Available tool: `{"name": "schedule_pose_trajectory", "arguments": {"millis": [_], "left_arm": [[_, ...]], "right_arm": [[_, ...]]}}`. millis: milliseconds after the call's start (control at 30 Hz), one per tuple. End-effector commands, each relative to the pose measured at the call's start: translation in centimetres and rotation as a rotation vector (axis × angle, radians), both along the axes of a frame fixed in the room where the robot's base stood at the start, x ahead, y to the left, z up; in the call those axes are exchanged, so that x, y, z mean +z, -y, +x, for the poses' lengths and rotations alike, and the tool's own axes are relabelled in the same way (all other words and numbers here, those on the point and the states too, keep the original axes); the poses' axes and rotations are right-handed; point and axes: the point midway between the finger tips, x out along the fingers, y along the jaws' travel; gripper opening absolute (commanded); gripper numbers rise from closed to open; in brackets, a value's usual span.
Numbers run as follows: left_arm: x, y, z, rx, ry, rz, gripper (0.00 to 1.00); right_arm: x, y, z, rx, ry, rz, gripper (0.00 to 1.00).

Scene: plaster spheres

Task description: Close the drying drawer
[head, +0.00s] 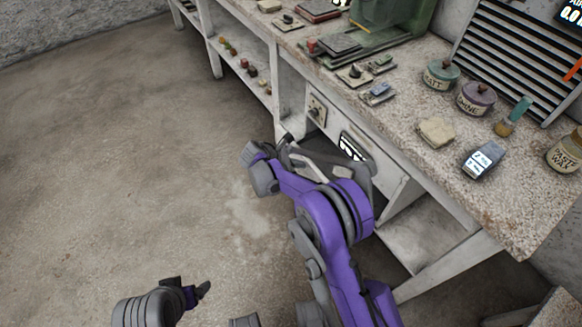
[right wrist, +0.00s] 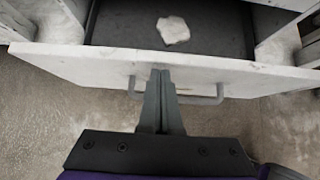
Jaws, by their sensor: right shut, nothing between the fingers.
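The drying drawer (right wrist: 210,64) is pulled out in the right wrist view, with a pale front panel, a bar handle and a dark interior. A whitish lump (right wrist: 173,30) lies inside it. In the head view the drawer is partly hidden by my right arm, under the bench. My right gripper (right wrist: 160,75) is shut and empty, its fingertips in front of the drawer front and overlapping the handle in the picture; I cannot tell whether they touch. My left gripper (head: 203,290) is low at the bottom left of the head view, over the floor, away from the drawer.
The speckled bench top (head: 410,105) holds lidded jars, a grey meter (head: 483,160), a pale block (head: 437,131) and small devices. A control panel with a knob (head: 317,109) is on the bench front. The floor (head: 120,150) at left is clear.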

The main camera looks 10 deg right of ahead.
Motion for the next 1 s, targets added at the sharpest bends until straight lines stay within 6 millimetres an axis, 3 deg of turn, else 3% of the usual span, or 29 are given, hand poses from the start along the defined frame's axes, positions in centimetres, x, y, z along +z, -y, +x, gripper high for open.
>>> {"name": "schedule_pose_trajectory", "arguments": {"millis": [467, 800, 1000], "left_arm": [[-0.2, 0.0, 0.0, 0.0, -0.001, 0.0, 0.85], [-1.9, 0.0, 0.2, 0.0, -0.006, 0.0, 0.85], [-2.3, 0.0, 0.3, 0.0, -0.007, 0.0, 0.85]], "right_arm": [[0.0, 0.9, 0.3, -0.001, -0.001, 0.0, 0.0], [-0.2, 9.1, 3.2, -0.006, -0.001, -0.001, 0.0], [0.0, 12.0, 4.3, -0.002, -0.001, 0.0, 0.0]]}}
